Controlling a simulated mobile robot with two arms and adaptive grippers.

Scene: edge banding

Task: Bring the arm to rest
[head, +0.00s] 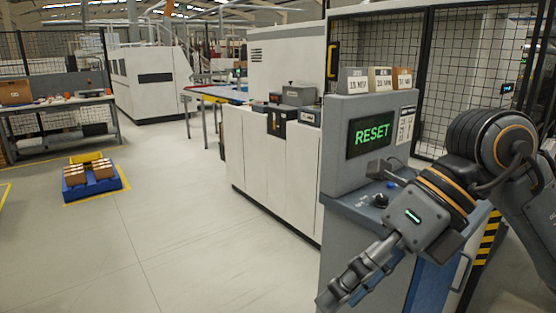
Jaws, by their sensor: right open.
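My right arm comes in from the right edge and bends down across the front of a grey control cabinet (345,240). My right gripper (335,297) is at the lower end of the arm, low in the picture, in front of the cabinet. It is open, and I see nothing held in it. The cabinet's screen (371,133) shows the green word RESET. A dark knob (380,200) sits on the sloped panel under the screen, apart from the gripper. My left gripper is not in view.
Three small labelled boxes (380,79) stand on the cabinet top. White machine housings (270,170) run behind it. A blue pallet with cartons (92,182) lies on the floor at left, near a workbench (60,125). The floor (190,240) between is clear.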

